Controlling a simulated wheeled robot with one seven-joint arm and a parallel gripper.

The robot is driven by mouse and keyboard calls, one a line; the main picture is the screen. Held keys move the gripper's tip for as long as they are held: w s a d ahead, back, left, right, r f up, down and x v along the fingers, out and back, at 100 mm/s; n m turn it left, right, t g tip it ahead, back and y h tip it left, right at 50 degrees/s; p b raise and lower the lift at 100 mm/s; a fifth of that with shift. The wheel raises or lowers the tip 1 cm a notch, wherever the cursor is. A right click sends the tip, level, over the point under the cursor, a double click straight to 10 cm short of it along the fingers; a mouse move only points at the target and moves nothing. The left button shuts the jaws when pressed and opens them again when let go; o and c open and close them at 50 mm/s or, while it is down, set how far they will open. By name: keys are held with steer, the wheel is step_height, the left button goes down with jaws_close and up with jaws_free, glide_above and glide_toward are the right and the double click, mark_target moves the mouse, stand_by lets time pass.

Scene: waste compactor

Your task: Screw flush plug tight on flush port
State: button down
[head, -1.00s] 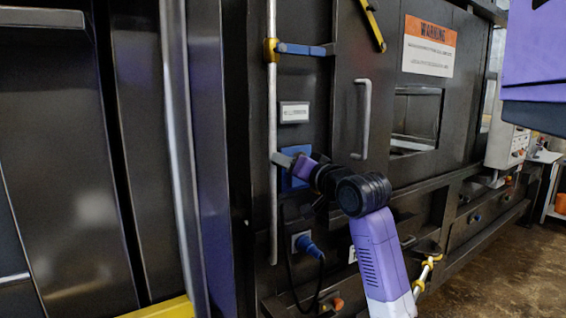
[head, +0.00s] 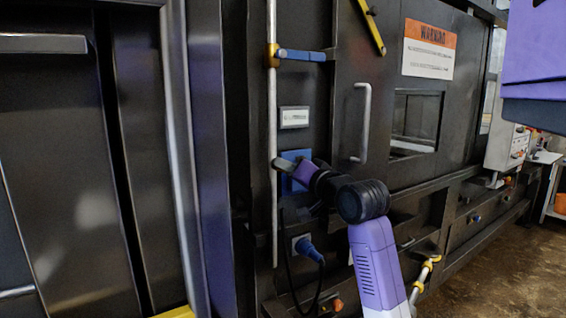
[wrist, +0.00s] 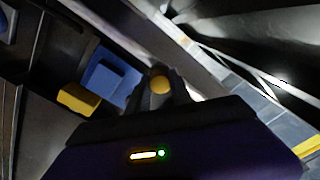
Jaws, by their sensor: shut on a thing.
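My gripper (head: 285,164) is in front of the dark machine wall, close to a vertical silver rod and a blue box. In the head view the plug is hidden by the gripper. I cannot make out the flush port for certain. A small orange fitting (head: 337,304) sits low on the machine. I cannot tell whether the held piece touches anything.
The silver rod (head: 273,120) with a blue lever (head: 301,55) runs beside my gripper. The blue box (head: 298,156) is just behind it. A blue connector with a cable (head: 310,250) is below. A door handle (head: 361,122) stands out to the right.

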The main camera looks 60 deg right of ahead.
steer(key=m+p, duration=0.3)
stand_by(0.4)
steer(key=shift+m, duration=0.3)
steer(key=shift+m+p, duration=2.5)
steer(key=shift+p, duration=0.55)
